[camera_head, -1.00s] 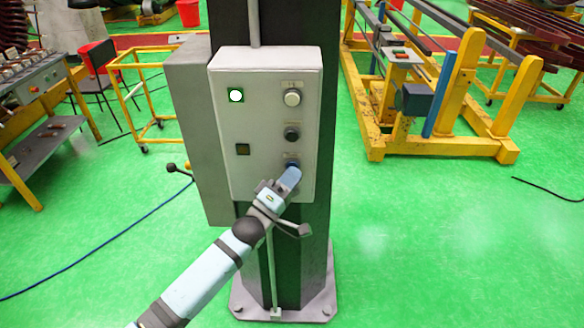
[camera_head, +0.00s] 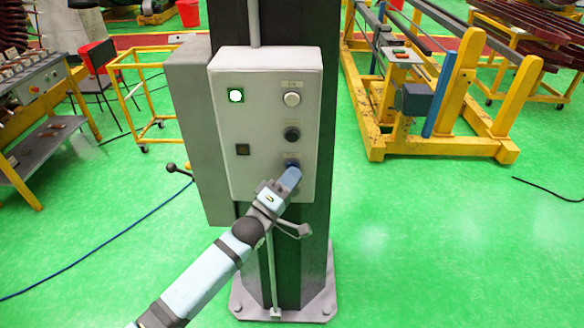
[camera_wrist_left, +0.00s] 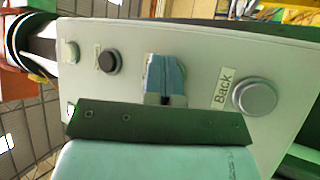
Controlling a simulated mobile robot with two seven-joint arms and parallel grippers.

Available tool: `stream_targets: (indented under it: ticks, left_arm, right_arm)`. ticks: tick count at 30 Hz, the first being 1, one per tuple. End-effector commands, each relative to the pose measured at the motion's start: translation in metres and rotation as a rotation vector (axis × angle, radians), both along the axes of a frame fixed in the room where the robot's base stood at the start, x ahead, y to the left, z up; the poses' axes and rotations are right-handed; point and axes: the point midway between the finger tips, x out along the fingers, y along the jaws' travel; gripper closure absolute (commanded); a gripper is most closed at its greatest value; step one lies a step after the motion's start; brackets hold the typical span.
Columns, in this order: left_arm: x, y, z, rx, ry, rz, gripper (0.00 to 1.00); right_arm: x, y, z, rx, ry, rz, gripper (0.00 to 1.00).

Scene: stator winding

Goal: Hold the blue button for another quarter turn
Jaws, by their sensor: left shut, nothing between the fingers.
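The blue button (camera_head: 293,163) is the third one down in the right column of the light grey control box (camera_head: 222,165). My left gripper (camera_head: 291,171) is shut and empty, its light blue fingertips at the blue button; they appear to touch it. The fingers hide part of the button. In the left wrist view the closed fingers (camera_wrist_left: 166,78) point at the panel and cover the button. Whether it is pressed in cannot be told. My right gripper is in neither view.
Above the blue button are a dark button (camera_head: 292,134) and a white button (camera_head: 292,98). A lit lamp (camera_head: 236,95) and a dark lamp (camera_head: 243,149) are at left. The wrist view shows a silver "Back" button (camera_wrist_left: 255,97). A yellow frame (camera_head: 465,85) stands right; green floor is open.

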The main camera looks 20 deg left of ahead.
Motion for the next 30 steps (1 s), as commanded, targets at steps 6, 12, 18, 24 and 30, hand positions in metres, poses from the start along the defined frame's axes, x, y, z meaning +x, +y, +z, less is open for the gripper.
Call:
stream_targets:
  ticks: [6,12,18,24,30]
  left_arm:
    - [-0.009,-0.003,0.001,0.000,0.001,0.000,1.00]
    - [-0.015,-0.004,0.000,-0.001,0.000,0.000,1.00]
    - [-0.015,-0.004,0.000,-0.001,0.000,0.000,1.00]
    - [-0.027,-0.008,0.001,-0.001,0.001,0.000,1.00]
    - [-0.047,-0.013,0.001,0.000,0.002,-0.001,1.00]
  right_arm:
    - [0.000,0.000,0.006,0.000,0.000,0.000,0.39]
    - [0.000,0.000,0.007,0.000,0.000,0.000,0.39]
    - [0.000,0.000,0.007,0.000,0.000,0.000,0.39]
    - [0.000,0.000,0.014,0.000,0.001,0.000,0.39]
    - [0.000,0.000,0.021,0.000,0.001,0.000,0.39]
